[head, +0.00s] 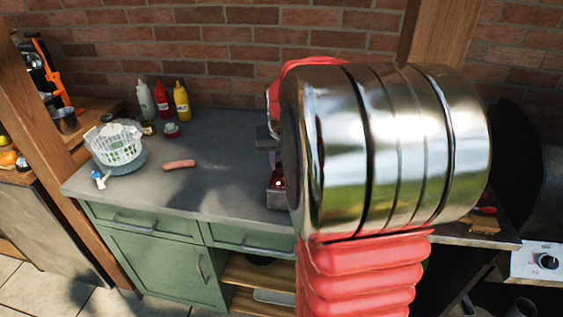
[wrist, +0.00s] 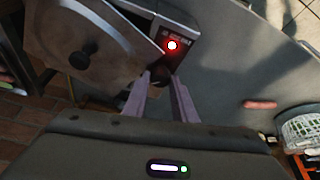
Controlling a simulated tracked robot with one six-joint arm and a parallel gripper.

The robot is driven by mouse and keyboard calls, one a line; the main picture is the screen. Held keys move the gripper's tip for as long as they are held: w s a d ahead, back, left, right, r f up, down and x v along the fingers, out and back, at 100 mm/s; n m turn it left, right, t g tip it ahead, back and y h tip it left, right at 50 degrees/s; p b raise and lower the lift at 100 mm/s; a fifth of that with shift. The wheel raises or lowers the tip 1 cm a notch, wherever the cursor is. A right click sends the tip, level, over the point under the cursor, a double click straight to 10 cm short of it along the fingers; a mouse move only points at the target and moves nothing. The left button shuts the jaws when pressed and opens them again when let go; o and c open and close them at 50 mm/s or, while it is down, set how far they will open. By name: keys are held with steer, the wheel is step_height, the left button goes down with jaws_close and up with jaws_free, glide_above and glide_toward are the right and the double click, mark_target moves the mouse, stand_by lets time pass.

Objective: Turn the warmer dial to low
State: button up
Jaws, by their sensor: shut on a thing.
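My gripper (wrist: 161,79) is shut in the wrist view, its two pale fingers on either side of a small dark knob, which looks like the warmer dial (wrist: 161,73). The dial sits on the lower front of a metal box, apparently the warmer (wrist: 196,22), with a lit red lamp. The dial's markings and pointer are too small to read. In the head view, part of the warmer (head: 277,198) with its red light shows left of my arm. My arm hides the gripper and the dial there.
A steel plate or lid with a black knob (wrist: 83,65) lies left of the fingers. A sausage (head: 179,164), a white basket (head: 117,149) and sauce bottles (head: 181,101) stand left on the grey counter (head: 228,195). A white panel with another dial (head: 548,261) is at far right.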

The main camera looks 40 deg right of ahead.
steer(key=shift+m, duration=0.7)
steer(key=o, duration=1)
steer(key=v, duration=1.3)
steer(key=shift+w+a+r, duration=0.15)
steer(key=shift+a+r, duration=0.15)
